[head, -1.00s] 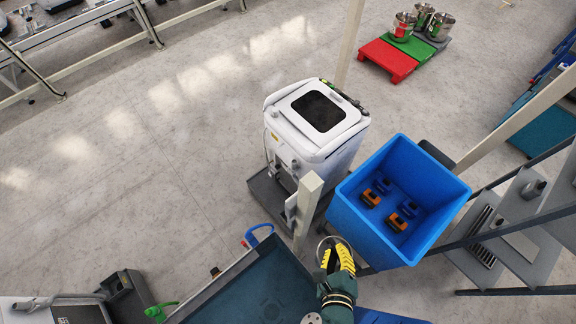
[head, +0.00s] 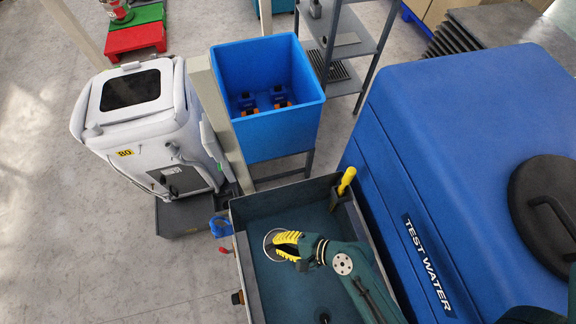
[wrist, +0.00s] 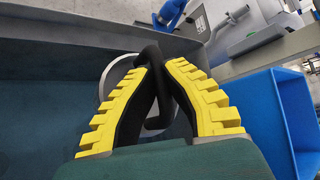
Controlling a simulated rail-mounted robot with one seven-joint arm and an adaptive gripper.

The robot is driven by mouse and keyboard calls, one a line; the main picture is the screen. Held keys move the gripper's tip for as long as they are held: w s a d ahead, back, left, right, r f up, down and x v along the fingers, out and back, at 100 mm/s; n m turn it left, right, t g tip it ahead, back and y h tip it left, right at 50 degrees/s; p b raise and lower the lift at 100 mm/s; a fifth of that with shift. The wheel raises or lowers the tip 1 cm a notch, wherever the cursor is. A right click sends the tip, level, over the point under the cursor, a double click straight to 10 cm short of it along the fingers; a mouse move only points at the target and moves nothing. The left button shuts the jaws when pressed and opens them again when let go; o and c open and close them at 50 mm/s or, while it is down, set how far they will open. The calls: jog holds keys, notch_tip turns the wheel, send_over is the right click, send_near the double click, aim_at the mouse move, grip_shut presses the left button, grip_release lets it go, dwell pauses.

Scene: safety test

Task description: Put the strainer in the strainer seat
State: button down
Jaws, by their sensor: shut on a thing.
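My gripper (head: 286,243) has yellow ridged fingers and is over the dark teal basin (head: 240,222) in the head view. It is shut on the strainer, a thin round metal ring (head: 268,240) that sticks out past the fingertips. In the wrist view, my gripper (wrist: 158,62) has its fingers closing together towards their tips. The strainer's curved rim (wrist: 106,82) shows behind the left finger, with a black part between the fingers. Most of the strainer is hidden by the fingers. I cannot make out the strainer seat for certain.
A blue tank marked TEST WATER (head: 400,190) stands right of the basin. A yellow-handled tool (head: 346,181) is at the basin's far right corner. Beyond are a blue bin (head: 277,137) with several small devices, a post, and a white machine (head: 150,125).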

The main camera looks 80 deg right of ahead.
jog(key=s+f+m+g+h+b, duration=0.1)
jog(key=s+f+m+h+b, duration=0.1)
jog(key=s+f+b, duration=0.3)
jog(key=s+d+f+m+h+b, duration=0.1)
jog(key=s+f+m+b, duration=0.15)
jog(key=f, duration=0.45)
jog(key=s+f+m+g+h+b, duration=0.1)
jog(key=s+f+h+b, duration=0.15)
jog(key=f+b, duration=0.35)
notch_tip(320, 180, down, 18)
jog(key=b, duration=0.7)
jog(key=shift+s+d+b, duration=0.15)
jog(key=shift+s+b, duration=0.05)
jog(key=shift+b, duration=0.1)
jog(key=c, duration=1.2)
grip_release()
jog(key=shift+f, duration=0.1)
jog(key=shift+c, duration=0.2)
jog(key=shift+s, duration=0.1)
jog(key=shift+p+v, duration=0.4)
jog(key=shift+v, duration=2.35)
